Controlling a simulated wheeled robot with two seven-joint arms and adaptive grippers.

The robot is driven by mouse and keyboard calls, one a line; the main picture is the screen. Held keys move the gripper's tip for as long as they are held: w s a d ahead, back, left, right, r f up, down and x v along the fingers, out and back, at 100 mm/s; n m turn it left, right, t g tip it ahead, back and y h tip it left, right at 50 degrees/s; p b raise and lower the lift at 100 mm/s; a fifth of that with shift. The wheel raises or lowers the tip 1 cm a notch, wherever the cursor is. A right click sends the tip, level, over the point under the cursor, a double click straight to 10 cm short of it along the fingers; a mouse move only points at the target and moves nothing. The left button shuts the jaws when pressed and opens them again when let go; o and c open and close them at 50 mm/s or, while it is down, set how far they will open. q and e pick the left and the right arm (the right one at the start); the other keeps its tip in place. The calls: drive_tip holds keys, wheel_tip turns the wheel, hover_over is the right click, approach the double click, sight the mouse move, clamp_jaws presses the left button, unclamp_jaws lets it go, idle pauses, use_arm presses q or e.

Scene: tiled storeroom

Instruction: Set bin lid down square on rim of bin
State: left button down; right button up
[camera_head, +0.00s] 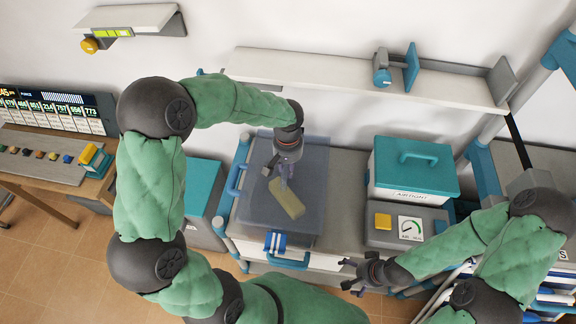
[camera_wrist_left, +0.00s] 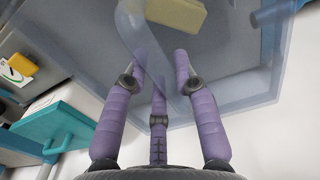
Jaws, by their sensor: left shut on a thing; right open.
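The bin lid (camera_head: 308,160) is a see-through grey-blue panel over the bin on the worktop. My left gripper (camera_head: 284,183) points down at its middle. In the left wrist view the left fingers (camera_wrist_left: 166,62) are closed around the lid's curved clear handle (camera_wrist_left: 145,42). A yellow block (camera_head: 288,198) shows through the lid, and also in the wrist view (camera_wrist_left: 178,12). The bin's rim is largely hidden beneath the lid; I cannot tell whether they touch all round. My right gripper (camera_head: 360,278) is open and empty, right of the bin.
A teal-lidded white box (camera_head: 412,170) and a grey device with a gauge (camera_head: 408,227) stand to the right. A wall shelf (camera_head: 350,76) is behind. A teal cabinet (camera_head: 202,188) stands left. Blue handles (camera_head: 288,262) line the worktop's front.

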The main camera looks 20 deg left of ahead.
use_arm(q)
drive_tip(key=shift+f, duration=0.15)
drive_tip(key=c, duration=0.9)
unclamp_jaws()
wheel_tip(320, 180, up, 12)
